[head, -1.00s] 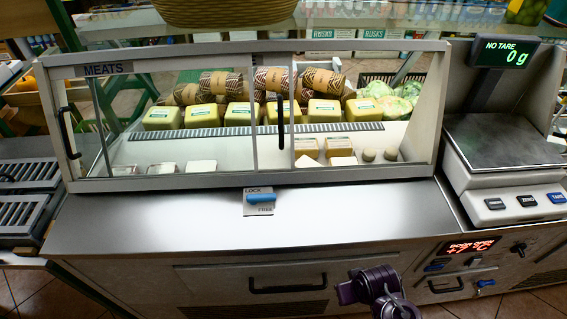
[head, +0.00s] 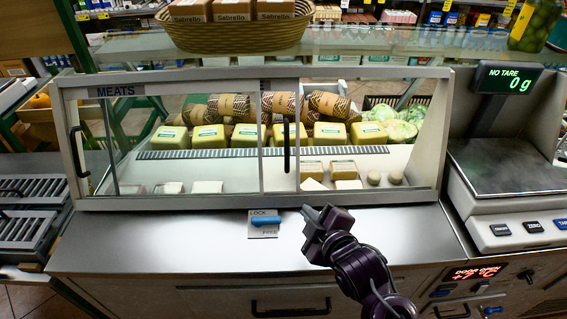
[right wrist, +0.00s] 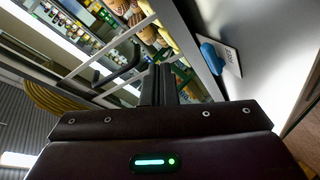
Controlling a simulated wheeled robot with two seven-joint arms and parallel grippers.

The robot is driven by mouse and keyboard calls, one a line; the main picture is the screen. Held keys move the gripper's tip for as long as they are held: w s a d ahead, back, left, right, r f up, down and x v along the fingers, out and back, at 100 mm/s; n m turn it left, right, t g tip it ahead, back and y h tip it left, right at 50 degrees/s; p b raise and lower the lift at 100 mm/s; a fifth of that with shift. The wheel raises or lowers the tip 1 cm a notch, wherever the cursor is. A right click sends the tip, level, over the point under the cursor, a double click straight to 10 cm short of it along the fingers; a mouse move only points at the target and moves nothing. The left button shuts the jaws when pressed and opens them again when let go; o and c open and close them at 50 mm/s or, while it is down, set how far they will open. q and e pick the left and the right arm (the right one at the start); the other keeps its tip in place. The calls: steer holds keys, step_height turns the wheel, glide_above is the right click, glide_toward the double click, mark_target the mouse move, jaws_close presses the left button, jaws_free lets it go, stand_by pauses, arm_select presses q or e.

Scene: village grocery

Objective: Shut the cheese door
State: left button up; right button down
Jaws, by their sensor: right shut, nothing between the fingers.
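The glass-fronted case (head: 350,204) has sliding doors. The cheese door seems to be slid left behind or over the meats side; its right edge post (head: 297,140) stands near mid-case, with a black upright handle (head: 286,147) beside it. The right part of the case looks open. The meats door has a black handle (head: 78,151) at the far left. My right gripper (head: 318,214) is shut and empty over the steel counter, below and right of the cheese handle, apart from it. Its fingers (right wrist: 160,84) show in the right wrist view. My left gripper is out of view.
A blue lever (head: 266,219) on a LOCK/FREE plate sits on the counter left of my gripper. A scale (head: 505,165) stands at right. A basket (head: 235,38) sits on the glass shelf above. Cheeses (head: 331,133) fill the case.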

steer(key=w+a+r+n+t+y+p, duration=0.1)
steer(key=w+a+r+n+y+p, duration=0.1)
steer(key=w+n, duration=0.2)
steer(key=w+a+r+n+t+y+p, duration=0.2)
steer(key=w+a+n, duration=0.1)
steer(key=w, duration=0.4)
steer(key=shift+w+n, duration=0.3)
steer(key=shift+n, duration=0.3)
steer(key=shift+a+r, duration=0.1)
steer(key=shift+a, duration=0.05)
steer(key=d+b, duration=0.3)
steer(key=d, duration=3.5)
steer(key=shift+d, duration=0.2)
